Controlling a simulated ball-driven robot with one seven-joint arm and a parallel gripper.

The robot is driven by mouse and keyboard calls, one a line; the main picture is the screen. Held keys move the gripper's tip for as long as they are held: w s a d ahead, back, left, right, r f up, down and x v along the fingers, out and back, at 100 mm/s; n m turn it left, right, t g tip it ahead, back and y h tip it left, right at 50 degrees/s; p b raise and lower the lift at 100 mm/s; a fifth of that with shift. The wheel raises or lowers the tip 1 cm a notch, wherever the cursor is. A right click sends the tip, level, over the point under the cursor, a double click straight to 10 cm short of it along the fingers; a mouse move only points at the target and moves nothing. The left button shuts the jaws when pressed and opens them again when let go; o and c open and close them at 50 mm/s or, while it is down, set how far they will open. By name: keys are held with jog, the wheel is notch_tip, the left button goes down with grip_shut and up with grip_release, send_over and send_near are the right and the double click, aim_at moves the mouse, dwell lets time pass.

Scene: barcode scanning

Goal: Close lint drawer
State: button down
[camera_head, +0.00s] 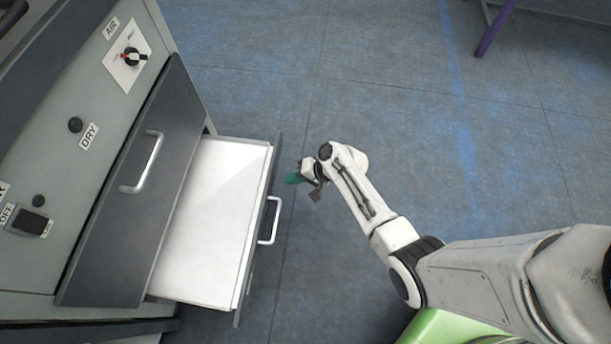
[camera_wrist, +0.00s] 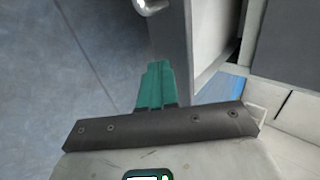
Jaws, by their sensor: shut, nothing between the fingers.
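The lint drawer (camera_head: 212,215) is pulled out of the machine. Its white inside shows, and its dark front panel (camera_head: 250,285) carries a silver handle (camera_head: 271,222). My gripper (camera_head: 292,179) is shut and empty, with green fingertips, just outside the front panel and beyond the handle towards the panel's far end. In the wrist view the fingertips (camera_wrist: 155,88) are pressed together beside the dark front panel (camera_wrist: 180,42). Part of the handle (camera_wrist: 150,5) shows at the top edge. I cannot tell whether the fingertips touch the panel.
A closed dark panel with a silver handle (camera_head: 146,162) sits above the drawer on the machine. The control panel (camera_head: 75,125) has a knob, buttons and labels AIR and DRY. The blue-grey floor (camera_head: 420,90) is clear. A purple leg (camera_head: 495,30) stands at the top right.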

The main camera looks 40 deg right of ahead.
aim_at(271, 179)
jog(key=shift+w+a+f+b, duration=0.15)
jog(key=shift+w+a, duration=0.55)
jog(key=shift+w, duration=0.2)
jog(key=shift+w+a+f+b, duration=0.1)
jog(key=shift+w+a+b, duration=0.05)
jog(key=shift+w+a, duration=0.65)
jog(key=shift+w+d, duration=0.1)
jog(key=shift+d, duration=0.05)
